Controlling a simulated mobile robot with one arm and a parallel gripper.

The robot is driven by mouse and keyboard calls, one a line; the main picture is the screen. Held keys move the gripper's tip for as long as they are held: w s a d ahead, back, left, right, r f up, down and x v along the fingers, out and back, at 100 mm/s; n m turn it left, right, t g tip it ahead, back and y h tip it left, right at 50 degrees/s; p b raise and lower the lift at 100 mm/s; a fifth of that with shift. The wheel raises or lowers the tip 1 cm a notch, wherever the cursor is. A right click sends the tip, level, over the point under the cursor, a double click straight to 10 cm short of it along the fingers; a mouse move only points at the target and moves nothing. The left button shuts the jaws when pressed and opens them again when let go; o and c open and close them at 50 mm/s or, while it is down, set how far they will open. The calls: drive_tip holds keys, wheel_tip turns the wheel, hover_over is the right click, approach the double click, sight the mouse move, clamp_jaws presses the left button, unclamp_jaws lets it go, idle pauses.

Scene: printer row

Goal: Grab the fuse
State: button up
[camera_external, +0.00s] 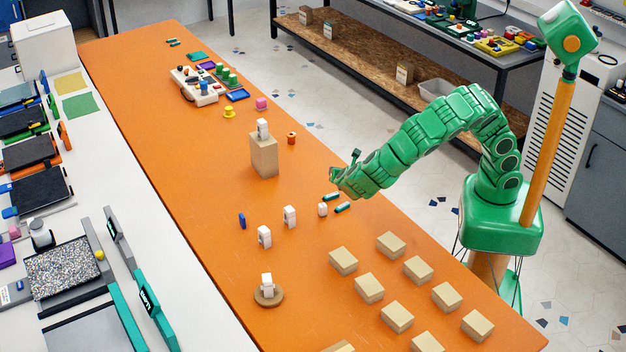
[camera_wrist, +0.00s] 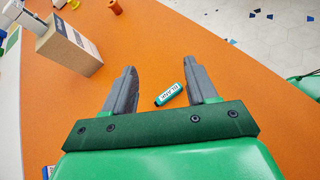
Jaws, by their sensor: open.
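A small teal piece with a white label (camera_wrist: 169,94), which looks like the fuse, lies on the orange table. It shows between my gripper's fingers, closer to the right finger, and its label is too small to read. In the external view two such teal pieces, an upper one (camera_external: 333,196) and a lower one (camera_external: 342,207), lie side by side below my gripper; I cannot tell which one the wrist view shows. My gripper (camera_external: 344,170) hangs above the table near them. In the wrist view my gripper (camera_wrist: 158,67) is open, with nothing held between the fingers.
A cardboard-colored block (camera_external: 264,156) with a white piece on top stands to the left. Small white blocks (camera_external: 289,217) stand nearby. Several tan blocks (camera_external: 370,288) cover the table's near right. An orange spool (camera_external: 291,138) stands behind. Bare table (camera_external: 200,150) lies farther left.

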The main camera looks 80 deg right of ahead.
sight(322, 204)
drive_tip(key=a+f+n+t, duration=0.1)
drive_tip(key=a+f+n, duration=0.1)
drive_tip(key=a, duration=0.1)
drive_tip(key=w+a+f+n+t, duration=0.1)
drive_tip(key=a+f+n, duration=0.1)
drive_tip(key=a+f, duration=0.1)
drive_tip(key=w+a+f+n+t+y, duration=0.1)
drive_tip(key=a+f, duration=0.1)
drive_tip(key=a, duration=0.3)
drive_tip(key=shift+f+n+t, duration=0.4)
drive_tip(key=shift+x, duration=3.85)
drive_tip(key=c, duration=1)
drive_tip(key=shift+c, duration=0.2)
drive_tip(key=shift+r, duration=1.45)
drive_tip(key=s+d+r, duration=0.3)
drive_tip(key=s+r, duration=0.7)
drive_tip(key=s, duration=0.3)
drive_tip(key=shift+s, duration=0.35)
